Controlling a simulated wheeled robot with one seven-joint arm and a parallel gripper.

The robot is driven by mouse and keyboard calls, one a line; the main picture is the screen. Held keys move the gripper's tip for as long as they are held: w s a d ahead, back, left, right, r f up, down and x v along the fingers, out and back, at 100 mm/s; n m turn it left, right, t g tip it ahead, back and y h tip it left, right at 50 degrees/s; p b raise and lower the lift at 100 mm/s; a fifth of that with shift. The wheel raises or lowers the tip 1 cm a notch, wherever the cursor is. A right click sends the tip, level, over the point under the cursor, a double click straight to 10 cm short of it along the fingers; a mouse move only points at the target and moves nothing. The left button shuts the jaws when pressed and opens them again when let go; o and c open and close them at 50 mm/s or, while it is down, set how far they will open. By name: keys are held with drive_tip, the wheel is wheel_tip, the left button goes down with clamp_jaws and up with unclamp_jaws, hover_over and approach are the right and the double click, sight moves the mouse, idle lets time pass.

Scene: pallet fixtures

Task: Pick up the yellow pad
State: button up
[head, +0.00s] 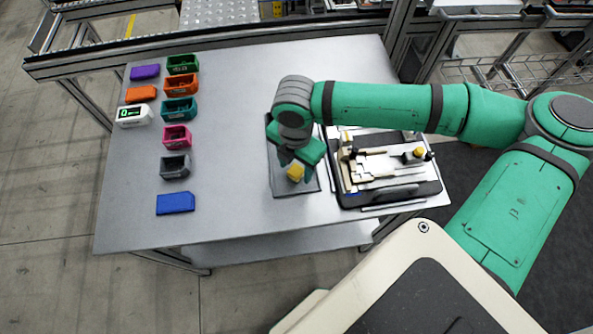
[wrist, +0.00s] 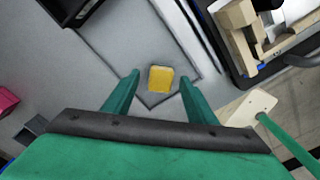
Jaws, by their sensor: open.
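The yellow pad (head: 295,172) is a small block on a dark grey flat tray (head: 283,190) on the metal table. In the wrist view the yellow pad (wrist: 160,78) lies near a corner of the tray, between and just beyond my two fingertips. My gripper (head: 303,162) is above the pad and open, with nothing held; its fingers (wrist: 159,80) show on either side of the pad with gaps. In the head view my wrist hides the back part of the tray.
Right of the tray is a black-edged fixture (head: 385,195) with beige parts. Along the left are a blue block (head: 175,203), a grey bin (head: 175,166), a pink bin (head: 177,137), other coloured bins and a white display box (head: 134,115). The table between is clear.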

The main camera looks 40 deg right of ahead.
drive_tip(key=shift+s, duration=0.1)
drive_tip(key=c, duration=1.2)
drive_tip(key=shift+r, duration=0.15)
drive_tip(key=shift+c, duration=0.2)
drive_tip(key=shift+r, duration=0.15)
wheel_tip(320, 180, up, 2)
drive_tip(key=shift+r, duration=0.1)
drive_tip(key=s+d+r, duration=0.9)
drive_tip(key=s+r, duration=0.1)
drive_tip(key=shift+s+d+r, duration=0.15)
drive_tip(key=shift+s, duration=0.15)
